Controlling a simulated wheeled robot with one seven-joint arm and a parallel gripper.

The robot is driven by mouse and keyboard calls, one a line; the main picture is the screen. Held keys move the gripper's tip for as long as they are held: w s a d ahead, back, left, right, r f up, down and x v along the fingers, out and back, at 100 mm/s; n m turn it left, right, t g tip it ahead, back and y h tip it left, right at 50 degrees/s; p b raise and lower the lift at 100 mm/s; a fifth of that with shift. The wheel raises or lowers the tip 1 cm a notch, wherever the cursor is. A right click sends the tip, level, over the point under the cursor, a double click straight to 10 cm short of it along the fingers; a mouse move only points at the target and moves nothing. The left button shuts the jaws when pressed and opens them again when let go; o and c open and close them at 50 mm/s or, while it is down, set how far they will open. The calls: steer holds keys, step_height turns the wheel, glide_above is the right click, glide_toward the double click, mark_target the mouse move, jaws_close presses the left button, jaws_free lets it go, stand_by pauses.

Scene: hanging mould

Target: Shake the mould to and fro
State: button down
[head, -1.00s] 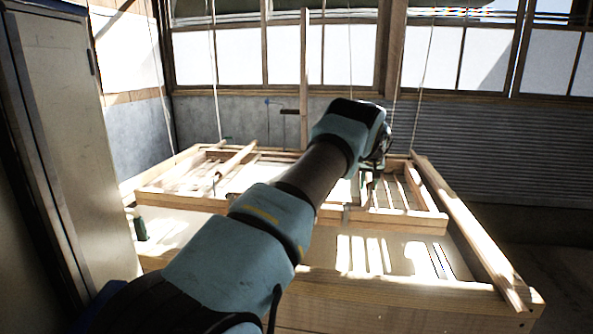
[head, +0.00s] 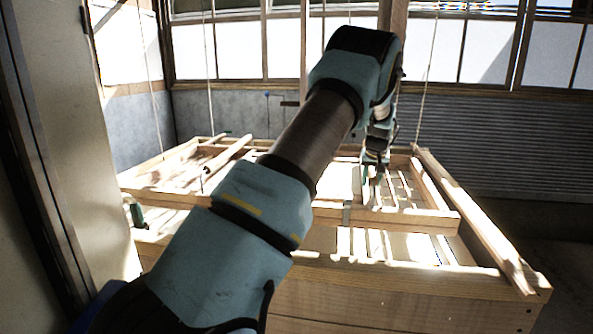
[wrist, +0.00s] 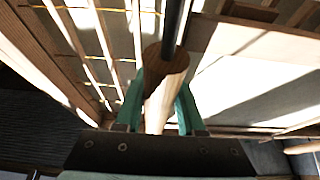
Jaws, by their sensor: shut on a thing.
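The mould (head: 412,219) is a pale wooden frame with slats, hanging on cords over a wooden vat in the head view. My gripper (head: 372,172) is at the right part of the mould, partly hidden by my wrist. In the wrist view, the teal fingers of my gripper (wrist: 160,112) are closed on both sides of a round wooden handle (wrist: 166,80). A dark rod runs up from behind the handle. The mould's slats (wrist: 100,45) show beyond it.
The wooden vat (head: 400,302) stands below the mould, its front wall nearest me. A loose beam (head: 475,220) lies along the right side. A tall cabinet (head: 70,130) is close on the left. Windows and a corrugated wall (head: 500,150) close off the back.

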steer(key=w+p, duration=0.2)
steer(key=w, duration=0.1)
steer(key=w+d+p, duration=0.1)
steer(key=w+p, duration=0.1)
steer(key=w, duration=0.1)
steer(key=shift+w+d+r+p, duration=0.15)
steer(key=shift+w+r+p, duration=0.05)
steer(key=shift+w+p, duration=0.15)
steer(key=shift+w+d+f, duration=0.1)
steer(key=shift+w+f, duration=0.05)
steer(key=shift+w, duration=0.45)
steer(key=shift+s, duration=0.1)
